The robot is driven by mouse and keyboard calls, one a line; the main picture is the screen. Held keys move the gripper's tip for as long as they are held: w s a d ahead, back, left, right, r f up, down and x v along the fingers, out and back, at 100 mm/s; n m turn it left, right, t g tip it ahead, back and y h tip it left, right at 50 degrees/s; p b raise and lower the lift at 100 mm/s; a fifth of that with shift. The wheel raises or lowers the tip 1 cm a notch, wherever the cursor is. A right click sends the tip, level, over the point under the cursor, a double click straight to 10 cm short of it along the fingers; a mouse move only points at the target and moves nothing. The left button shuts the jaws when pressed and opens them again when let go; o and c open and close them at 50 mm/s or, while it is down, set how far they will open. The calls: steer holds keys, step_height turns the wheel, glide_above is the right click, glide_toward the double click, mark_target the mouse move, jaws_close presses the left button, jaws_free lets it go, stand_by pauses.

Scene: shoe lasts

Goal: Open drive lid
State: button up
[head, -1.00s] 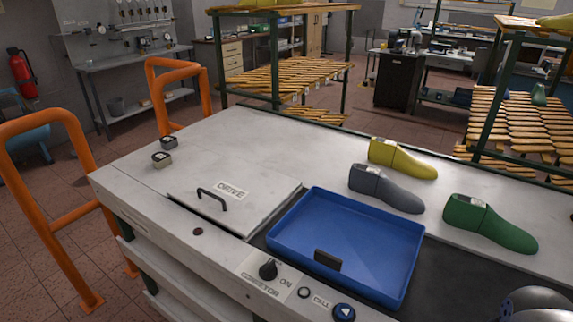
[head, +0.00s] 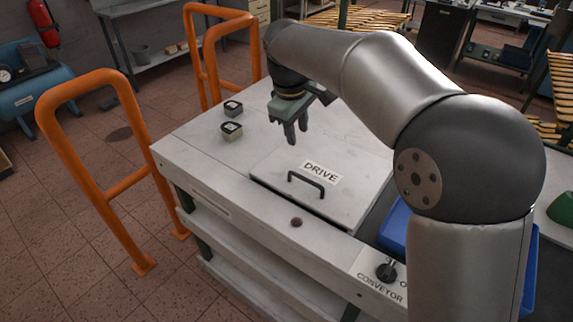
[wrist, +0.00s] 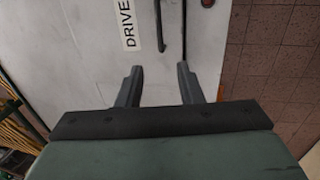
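The drive lid (head: 345,198) is a flat pale panel lying closed in the bench top, with a "DRIVE" label (head: 322,172) and a black bar handle (head: 306,184). My gripper (head: 294,138) is above the bench near the lid's far left edge, pointing down, apart from the handle. In the wrist view the two fingers of my gripper (wrist: 157,86) are spread with nothing between them. The handle (wrist: 161,25) shows ahead of the fingertips, beside the label (wrist: 127,25).
Two small dark-rimmed blocks (head: 231,131) sit at the bench's left end. A conveyor knob (head: 386,272) and a dark red button (head: 297,222) are along the front. A blue tray (head: 394,232) is partly behind my arm. Orange rails (head: 95,150) stand left.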

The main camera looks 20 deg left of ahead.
mark_target(304, 179)
steer(key=w+f, duration=0.1)
steer(key=f, duration=0.4)
steer(key=w+d+f+p, duration=0.1)
steer(key=f, duration=0.5)
steer(key=w+f+p, duration=0.1)
steer(key=f, duration=0.4)
steer(key=shift+w+d+f, duration=0.1)
steer(key=shift+d+f, duration=0.1)
steer(key=shift+f, duration=0.15)
jaws_close()
steer(key=shift+w, duration=0.1)
